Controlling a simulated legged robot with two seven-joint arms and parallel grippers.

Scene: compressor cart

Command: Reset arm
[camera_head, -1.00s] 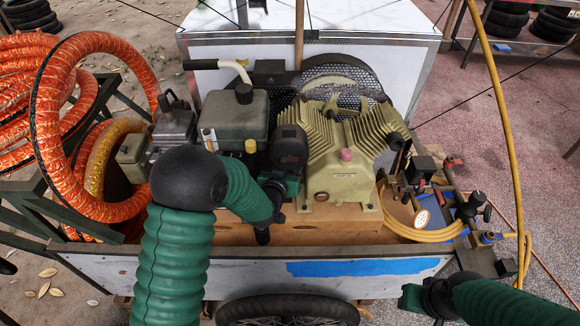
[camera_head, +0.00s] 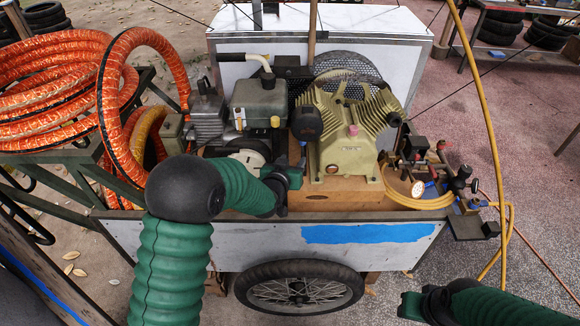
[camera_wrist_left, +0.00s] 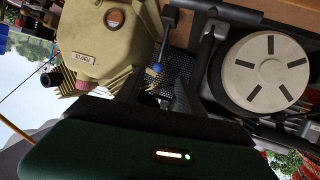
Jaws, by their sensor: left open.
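The compressor cart (camera_head: 270,235) stands in front of me with a white side panel and a blue stripe. On it are the beige finned compressor (camera_head: 345,140) and a grey engine (camera_head: 258,103) with a pale round slotted cover (camera_wrist_left: 265,70). My left gripper (camera_head: 297,170) is open and empty between the engine and the compressor, near the wooden deck. In the left wrist view, a lever with a blue ball tip (camera_wrist_left: 157,68) shows between the dark fingers; I cannot tell whether they touch it. My right gripper (camera_head: 415,304) is low at the right, apart from the cart; its jaws are unclear.
Orange hoses (camera_head: 60,90) lie coiled on a green frame at the left. A pressure gauge (camera_head: 418,189) and fittings with a yellow hose (camera_head: 488,120) are at the cart's right end. A white box (camera_head: 385,30) stands behind. The paved ground at the right is open.

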